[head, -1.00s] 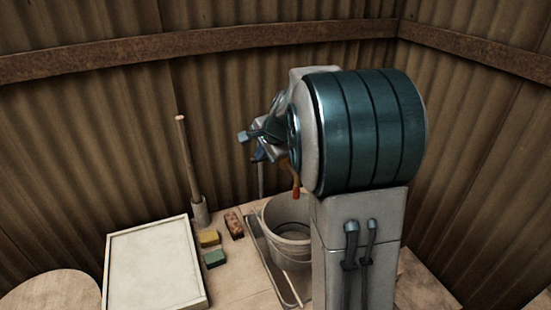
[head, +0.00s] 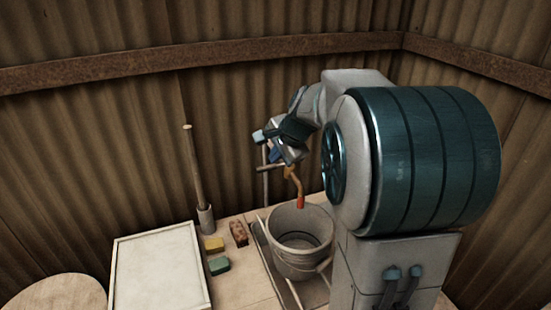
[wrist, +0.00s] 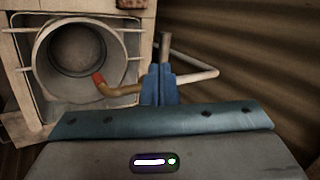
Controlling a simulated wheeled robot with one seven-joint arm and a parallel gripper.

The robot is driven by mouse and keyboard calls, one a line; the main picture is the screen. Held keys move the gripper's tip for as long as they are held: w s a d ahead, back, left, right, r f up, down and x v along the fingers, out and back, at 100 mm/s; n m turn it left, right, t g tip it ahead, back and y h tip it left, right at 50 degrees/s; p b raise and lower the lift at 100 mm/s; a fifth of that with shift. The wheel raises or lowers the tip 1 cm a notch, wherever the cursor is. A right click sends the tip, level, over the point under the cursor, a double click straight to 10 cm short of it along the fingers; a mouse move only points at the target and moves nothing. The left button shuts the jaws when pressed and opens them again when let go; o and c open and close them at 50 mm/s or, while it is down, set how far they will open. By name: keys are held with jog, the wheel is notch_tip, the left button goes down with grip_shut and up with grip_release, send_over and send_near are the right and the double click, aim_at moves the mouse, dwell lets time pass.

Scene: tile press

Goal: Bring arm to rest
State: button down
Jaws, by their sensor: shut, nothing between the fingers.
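My gripper (head: 275,155) is raised above the table, near the corrugated wall. Its blue fingers (wrist: 160,85) are closed together and empty in the wrist view. A bent metal rod with an orange-red handle (head: 299,190) shows close by the gripper, above the bucket. In the wrist view its orange-red end (wrist: 100,80) lies across the bucket's rim, and the fingers hide part of the rod. I cannot tell whether the fingers touch it. My arm's large teal joint fills the right of the head view.
A grey bucket (head: 291,263) stands in a shallow tray (head: 262,250) below the gripper. A white framed board (head: 160,275), yellow (head: 213,244) and green (head: 219,265) blocks, a brick-like brush (head: 238,233) and an upright wooden-handled tool (head: 194,170) stand to the left. Corrugated walls close the back and right.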

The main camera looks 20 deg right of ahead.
jog(key=a+b+v, duration=0.1)
jog(key=v, duration=0.6)
jog(key=shift+s+r, duration=0.35)
jog(key=s+a+f+n+g, duration=0.1)
jog(key=s+a+f+n, duration=0.1)
jog(key=s+f+n, duration=0.2)
jog(key=s+a+f+n+g+h, duration=0.1)
jog(key=s+a+f+n, duration=0.2)
jog(key=s+n, duration=0.3)
jog(key=s+a+f+n+h, duration=0.1)
jog(key=s+f+n, duration=0.3)
jog(key=s, duration=0.8)
jog(key=shift+a+f+n+g, duration=0.3)
jog(key=shift+a+n+g, duration=0.15)
jog(key=shift+a, duration=0.2)
jog(key=shift+w, duration=0.1)
